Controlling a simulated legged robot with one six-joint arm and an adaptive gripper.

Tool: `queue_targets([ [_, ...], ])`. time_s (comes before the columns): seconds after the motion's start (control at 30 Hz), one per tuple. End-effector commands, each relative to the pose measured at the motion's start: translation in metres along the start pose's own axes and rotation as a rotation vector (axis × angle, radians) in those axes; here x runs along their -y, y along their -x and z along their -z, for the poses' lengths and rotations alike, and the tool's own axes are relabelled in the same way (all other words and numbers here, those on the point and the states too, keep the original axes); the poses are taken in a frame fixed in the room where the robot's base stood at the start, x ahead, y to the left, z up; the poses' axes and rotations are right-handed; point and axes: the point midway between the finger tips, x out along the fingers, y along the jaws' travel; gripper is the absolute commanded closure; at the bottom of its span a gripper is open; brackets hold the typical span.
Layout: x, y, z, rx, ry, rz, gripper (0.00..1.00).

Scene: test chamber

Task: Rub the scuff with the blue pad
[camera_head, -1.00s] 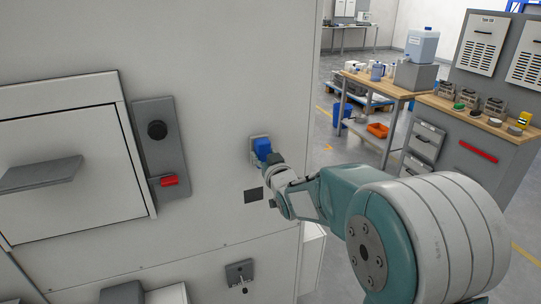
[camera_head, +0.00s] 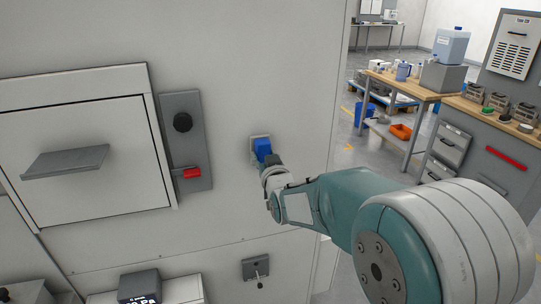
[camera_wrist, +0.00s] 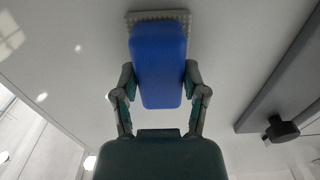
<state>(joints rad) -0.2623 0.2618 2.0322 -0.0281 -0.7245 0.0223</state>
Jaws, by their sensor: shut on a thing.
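The blue pad (camera_head: 263,148) is a blue block with a pale, bumpy layer at its far end. It is in front of the white cabinet wall (camera_head: 290,60); I cannot tell whether it touches. In the wrist view the blue pad (camera_wrist: 158,62) sits upright between the two fingers of my gripper (camera_wrist: 158,88), which is shut on its sides. In the head view my gripper (camera_head: 266,166) points up at the wall. I cannot make out a scuff; the pad and gripper hide part of the wall.
Left of the pad are a grey panel with a black knob (camera_head: 183,122) and red handle (camera_head: 192,173), and a door with a grey handle (camera_head: 65,161). A latch (camera_head: 255,268) is below. Right stand a wooden-topped bench (camera_head: 404,84) and a grey cabinet (camera_head: 490,150).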

Motion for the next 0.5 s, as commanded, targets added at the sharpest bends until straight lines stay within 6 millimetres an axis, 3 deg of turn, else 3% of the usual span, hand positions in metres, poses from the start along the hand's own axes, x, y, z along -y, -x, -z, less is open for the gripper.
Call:
queue_targets([
  [0.2,0.0131,0.0005,0.0003,-0.001,-0.001,0.000,0.82],
  [0.5,0.0128,0.0020,0.0006,-0.001,-0.001,-0.001,0.82],
])
